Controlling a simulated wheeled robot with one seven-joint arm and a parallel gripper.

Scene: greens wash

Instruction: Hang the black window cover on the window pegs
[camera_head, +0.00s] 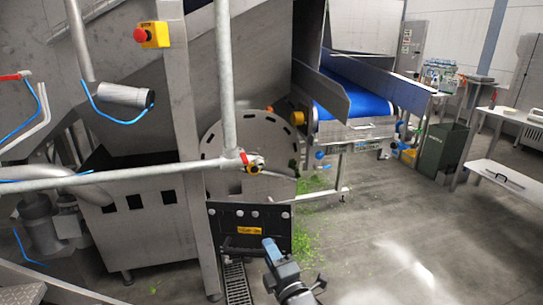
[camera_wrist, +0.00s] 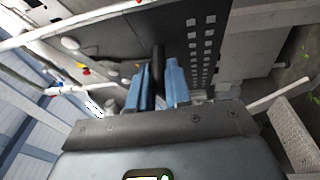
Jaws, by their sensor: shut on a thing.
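The black window cover (camera_head: 222,228) stands roughly upright low on the machine front, below the round slotted plate. It has a yellow label and a dark bar handle (camera_head: 240,251). Several pale round spots run along its top edge; I cannot tell whether they are pegs or fittings on the cover. My gripper (camera_head: 270,248) is at the right end of the handle. In the wrist view, the blue fingers of my gripper (camera_wrist: 160,82) are shut on the black handle (camera_wrist: 158,62), with a dark panel (camera_wrist: 140,38) behind. Whether the cover rests on pegs cannot be seen.
A grey rail (camera_head: 120,176) crosses in front of the machine, above and left of the cover, joining an upright pipe (camera_head: 225,80). A floor drain grate (camera_head: 237,283) lies below. Green scraps (camera_head: 312,215) litter the floor at right. A blue conveyor (camera_head: 350,95) stands behind; open floor lies right.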

